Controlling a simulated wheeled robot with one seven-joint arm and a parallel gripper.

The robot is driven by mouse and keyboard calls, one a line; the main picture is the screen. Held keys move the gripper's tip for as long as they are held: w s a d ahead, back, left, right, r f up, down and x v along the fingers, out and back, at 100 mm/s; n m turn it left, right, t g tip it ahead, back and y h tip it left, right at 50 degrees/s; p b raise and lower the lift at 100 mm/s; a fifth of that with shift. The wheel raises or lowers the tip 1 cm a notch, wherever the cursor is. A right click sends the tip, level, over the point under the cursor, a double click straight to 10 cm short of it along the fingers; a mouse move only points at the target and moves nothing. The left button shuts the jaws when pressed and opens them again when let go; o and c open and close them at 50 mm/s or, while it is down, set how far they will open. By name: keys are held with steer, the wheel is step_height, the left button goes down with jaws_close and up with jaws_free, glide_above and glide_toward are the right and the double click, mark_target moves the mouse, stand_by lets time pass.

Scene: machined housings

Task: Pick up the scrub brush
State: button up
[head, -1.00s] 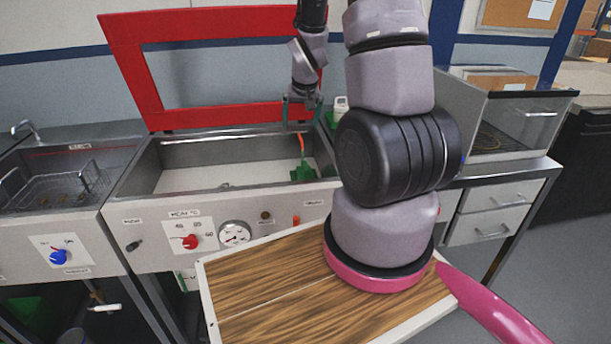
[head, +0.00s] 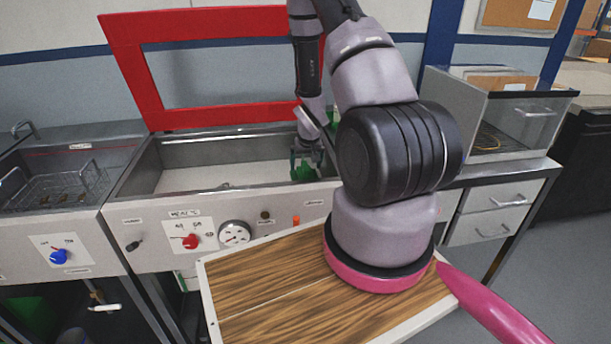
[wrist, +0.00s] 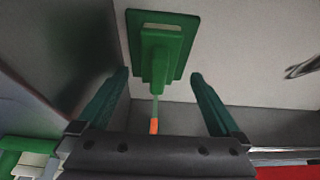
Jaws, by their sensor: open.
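The scrub brush has a green block and a thin handle with an orange end. It is in the metal basin; in the wrist view the brush (wrist: 163,50) lies beyond and between my fingertips, its handle running back between the fingers toward the palm. In the head view the green of the brush (head: 302,172) shows at the basin's right end, partly hidden by my gripper. My gripper (wrist: 160,75) is open, its dark green fingers spread on either side of the handle with visible gaps. In the head view my gripper (head: 308,157) is down inside the basin.
The basin's steel rim (head: 215,193) and walls surround the brush closely. A red frame (head: 137,75) stands behind it. A small metal fitting (wrist: 303,68) is on the basin floor. A green and white thing (wrist: 28,155) shows at lower left of the wrist view.

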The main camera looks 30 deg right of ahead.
mark_target(305, 164)
steer(key=x, duration=0.4)
steer(key=shift+w+d, duration=0.15)
steer(key=shift+w, duration=0.05)
steer(key=c, duration=1.5)
steer(key=shift+r, duration=0.1)
steer(key=shift+r, duration=0.1)
step_height(305, 164, up, 10)
steer(key=shift+f, duration=0.1)
steer(key=o, duration=0.9)
steer(key=c, duration=0.6)
steer(key=x, duration=0.3)
steer(key=shift+s+f, duration=0.15)
steer(key=shift+s, duration=0.15)
steer(key=shift+c, duration=0.2)
steer(key=shift+f, duration=3)
